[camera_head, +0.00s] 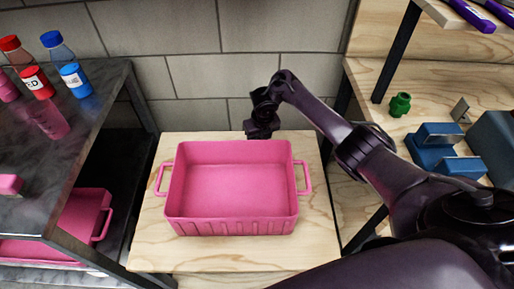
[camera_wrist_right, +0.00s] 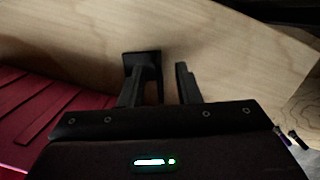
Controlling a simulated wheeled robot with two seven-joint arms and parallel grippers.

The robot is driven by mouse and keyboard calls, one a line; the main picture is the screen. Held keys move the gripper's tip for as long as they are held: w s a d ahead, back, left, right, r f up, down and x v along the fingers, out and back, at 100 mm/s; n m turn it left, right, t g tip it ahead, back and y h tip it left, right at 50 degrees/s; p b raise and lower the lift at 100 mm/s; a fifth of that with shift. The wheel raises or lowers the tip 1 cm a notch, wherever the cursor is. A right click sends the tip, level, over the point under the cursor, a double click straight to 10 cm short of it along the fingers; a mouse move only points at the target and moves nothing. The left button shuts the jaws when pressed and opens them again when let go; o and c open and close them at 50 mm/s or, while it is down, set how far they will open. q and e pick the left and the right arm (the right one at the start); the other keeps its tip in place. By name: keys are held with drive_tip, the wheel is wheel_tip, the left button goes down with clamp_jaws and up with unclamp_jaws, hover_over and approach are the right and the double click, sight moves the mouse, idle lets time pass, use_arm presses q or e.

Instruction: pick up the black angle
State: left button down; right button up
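My right gripper (camera_head: 262,128) reaches down behind the pink crate, at the back of the wooden table. In the right wrist view its two fingers (camera_wrist_right: 168,82) are apart, with bare wood between them. A dark squarish piece (camera_wrist_right: 142,58) shows at the left finger's tip. It may be the black angle, but it blends with the finger, and I cannot tell whether they touch. No black angle can be made out in the head view, where the gripper is dark against its surroundings. My left gripper is not in view.
The empty pink crate (camera_head: 232,145) fills much of the wooden table (camera_head: 150,235). A dark shelf with bottles (camera_head: 70,75) stands left. On the right, a wooden shelf holds a green fitting (camera_head: 400,104), blue blocks (camera_head: 428,150) and a grey metal angle (camera_head: 460,110).

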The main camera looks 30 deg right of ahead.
clamp_jaws()
drive_tip(key=shift+r, duration=0.1)
